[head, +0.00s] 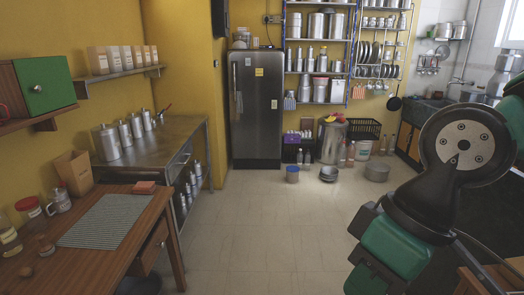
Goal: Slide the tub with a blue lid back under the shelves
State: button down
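A small tub with a blue lid (292,174) stands upright on the tiled floor, right of the fridge and in front of the shelves (318,70). Its details are too small to make out. The blue-framed shelves stand against the back wall and hold steel canisters and pots. My arm fills the right side of the head view, but my gripper is not in view, so I cannot tell its state or its place relative to the tub.
Behind the tub are a dark crate with bottles (292,152) and a large steel canister (332,140). Steel bowls (328,173) sit to its right. A grey fridge (256,108) stands left. The middle floor (262,225) is clear. A wooden table (128,245) is front left.

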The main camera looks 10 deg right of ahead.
aim_at(293, 171)
jog(key=z, duration=0.35)
jog(key=i, duration=5.4)
jog(key=u, duration=0.05)
